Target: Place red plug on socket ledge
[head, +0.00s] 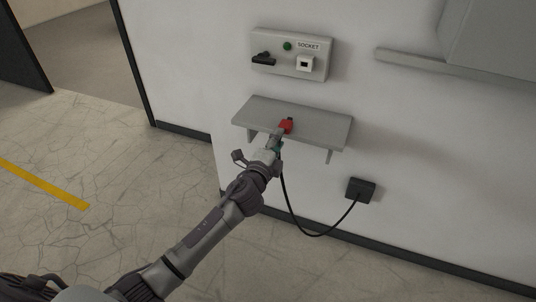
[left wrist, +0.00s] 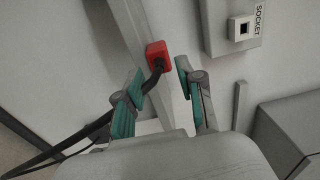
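The red plug (head: 286,125) rests on the grey socket ledge (head: 325,128), near the middle of its front edge. In the left wrist view the plug (left wrist: 156,54) sits just beyond my fingertips, with a black cable coming out of its near end. My left gripper (head: 279,137) is at the ledge's front edge, close to the plug. In the left wrist view its teal-padded fingers (left wrist: 160,72) are spread apart, with a visible gap to the right of the plug. The ledge (left wrist: 172,98) passes behind the fingers. My right gripper is not in view.
Above the ledge is a wall panel (head: 283,65) with a white socket (head: 305,64), a green button and a black lever. The cable (head: 318,235) hangs in a loop to a black wall box (head: 361,189). A grey cabinet (head: 490,35) is at upper right. Floor at left is clear.

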